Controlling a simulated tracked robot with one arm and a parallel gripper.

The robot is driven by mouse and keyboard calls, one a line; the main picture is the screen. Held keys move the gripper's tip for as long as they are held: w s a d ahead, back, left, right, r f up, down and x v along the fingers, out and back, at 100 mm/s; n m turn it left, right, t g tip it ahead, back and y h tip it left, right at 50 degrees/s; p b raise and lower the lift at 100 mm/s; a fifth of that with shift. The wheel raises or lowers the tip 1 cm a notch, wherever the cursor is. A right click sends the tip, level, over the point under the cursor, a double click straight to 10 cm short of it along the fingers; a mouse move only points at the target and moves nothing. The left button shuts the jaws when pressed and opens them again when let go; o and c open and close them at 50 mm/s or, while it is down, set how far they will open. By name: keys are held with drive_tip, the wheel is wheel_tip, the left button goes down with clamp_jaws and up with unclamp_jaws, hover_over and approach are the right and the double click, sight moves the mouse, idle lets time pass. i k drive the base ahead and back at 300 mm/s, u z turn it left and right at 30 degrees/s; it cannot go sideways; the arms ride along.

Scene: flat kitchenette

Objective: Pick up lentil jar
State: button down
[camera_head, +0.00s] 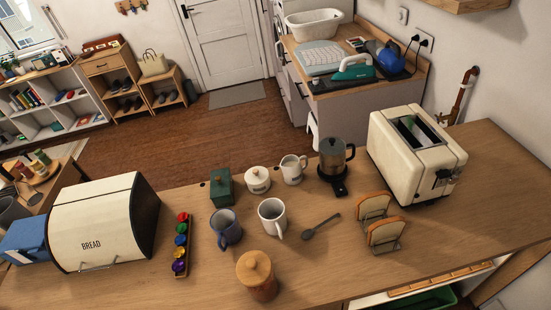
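A jar with a round wooden lid (257,272) stands upright near the front edge of the wooden counter (345,262). Its body looks reddish-brown, and it is the likeliest lentil jar, though no label can be read. From above, the lid hides much of its body. A blue mug (226,230) and a white mug (272,216) stand just behind it, apart from it. My gripper does not show in this view.
Left of the jar are a capsule rack (181,245) and a bread box (105,225). To the right lie a spoon (320,227) and a toast rack (380,222). Behind stand a green canister (221,188), sugar bowl (257,180), kettle (334,158) and toaster (412,150). The counter's right front is clear.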

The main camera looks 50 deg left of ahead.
sight(266, 293)
drive_tip(key=u, duration=0.05)
drive_tip(key=k, duration=1.4)
drive_tip(key=u, duration=0.6)
